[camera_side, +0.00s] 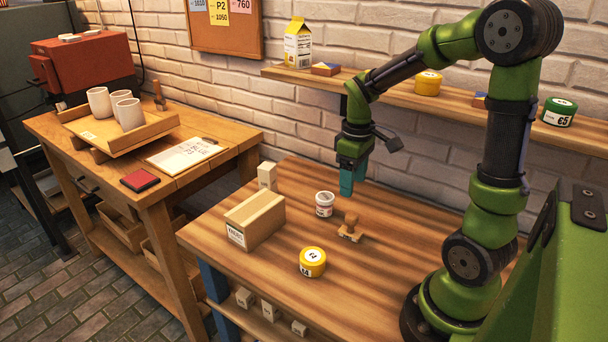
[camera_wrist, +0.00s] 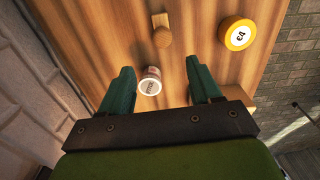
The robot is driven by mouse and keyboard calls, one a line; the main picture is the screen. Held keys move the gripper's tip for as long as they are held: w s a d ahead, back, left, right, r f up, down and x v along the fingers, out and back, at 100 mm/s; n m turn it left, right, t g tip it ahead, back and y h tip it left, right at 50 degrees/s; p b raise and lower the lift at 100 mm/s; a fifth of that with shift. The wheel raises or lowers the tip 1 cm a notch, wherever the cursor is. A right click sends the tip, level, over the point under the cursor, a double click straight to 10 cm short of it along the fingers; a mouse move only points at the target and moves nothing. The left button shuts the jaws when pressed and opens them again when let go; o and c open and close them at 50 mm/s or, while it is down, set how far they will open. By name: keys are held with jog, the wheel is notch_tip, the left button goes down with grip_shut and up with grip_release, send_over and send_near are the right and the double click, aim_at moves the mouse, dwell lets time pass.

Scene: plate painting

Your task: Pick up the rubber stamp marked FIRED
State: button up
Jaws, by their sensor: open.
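A wooden rubber stamp (camera_side: 350,229) with an upright knob handle stands on the near workbench; its marking cannot be read here. It also shows in the wrist view (camera_wrist: 161,36), beyond my fingertips. My gripper (camera_side: 352,180) hangs above the bench, behind and above the stamp in the side view. Its two teal fingers are apart and empty in the wrist view (camera_wrist: 160,84). A small white cup with a red label (camera_side: 324,204) stands beside the stamp. In the wrist view this cup (camera_wrist: 150,82) shows between my fingers, below them.
A yellow round tin (camera_side: 312,262) sits in front of the stamp. A labelled wooden box (camera_side: 255,219) and a pale block (camera_side: 267,176) stand to the left. A shelf (camera_side: 400,94) with tins and a carton runs along the wall. The bench's front right is clear.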

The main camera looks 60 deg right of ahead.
aim_at(351, 226)
notch_tip(351, 226, down, 9)
jog(key=shift+r, duration=0.2)
jog(key=f, duration=0.2)
jog(key=s+f, duration=0.1)
jog(key=f, duration=0.1)
jog(key=shift+a, duration=0.25)
jog(key=shift+w+f, duration=0.1)
jog(key=shift+f, duration=0.55)
jog(key=c, duration=1.1)
